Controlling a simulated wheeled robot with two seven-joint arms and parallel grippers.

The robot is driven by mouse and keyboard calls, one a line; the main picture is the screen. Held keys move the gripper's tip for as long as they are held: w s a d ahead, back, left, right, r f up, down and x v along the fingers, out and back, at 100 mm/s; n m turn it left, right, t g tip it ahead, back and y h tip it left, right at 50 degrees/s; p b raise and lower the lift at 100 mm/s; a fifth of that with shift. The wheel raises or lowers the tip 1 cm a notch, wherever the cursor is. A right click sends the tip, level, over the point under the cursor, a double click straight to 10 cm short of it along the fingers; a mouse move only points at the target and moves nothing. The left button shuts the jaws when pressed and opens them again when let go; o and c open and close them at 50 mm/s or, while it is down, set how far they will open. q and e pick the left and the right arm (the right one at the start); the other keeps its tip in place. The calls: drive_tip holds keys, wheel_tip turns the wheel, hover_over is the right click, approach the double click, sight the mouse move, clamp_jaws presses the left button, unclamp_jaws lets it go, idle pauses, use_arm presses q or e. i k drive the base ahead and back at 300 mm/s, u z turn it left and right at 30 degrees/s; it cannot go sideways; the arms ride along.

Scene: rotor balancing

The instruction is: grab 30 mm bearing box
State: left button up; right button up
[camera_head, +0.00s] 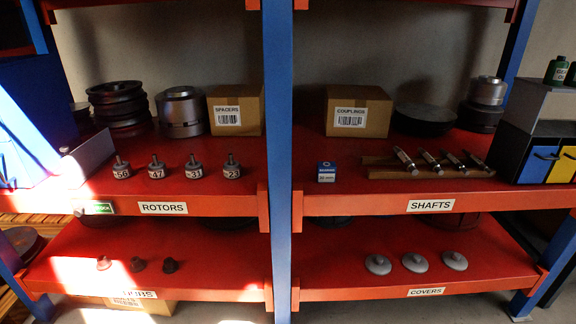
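A small blue and white box (326,172) stands on the red shelf marked SHAFTS, near its left end beside the blue upright. Its label looks like a bearing label, but the size print is too small to read. Its front faces me and nothing covers it. Neither of my grippers shows in the head view.
A blue post (279,160) stands left of the box. A wooden rack of shafts (428,172) lies to its right, and a COUPLINGS carton (358,111) stands behind. Several rotors (194,172) stand left of the post. Grey covers (415,262) sit below.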

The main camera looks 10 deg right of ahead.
sight(326, 171)
drive_tip(key=u, duration=0.4)
drive_tip(key=i, duration=1.7)
drive_tip(key=z, duration=0.9)
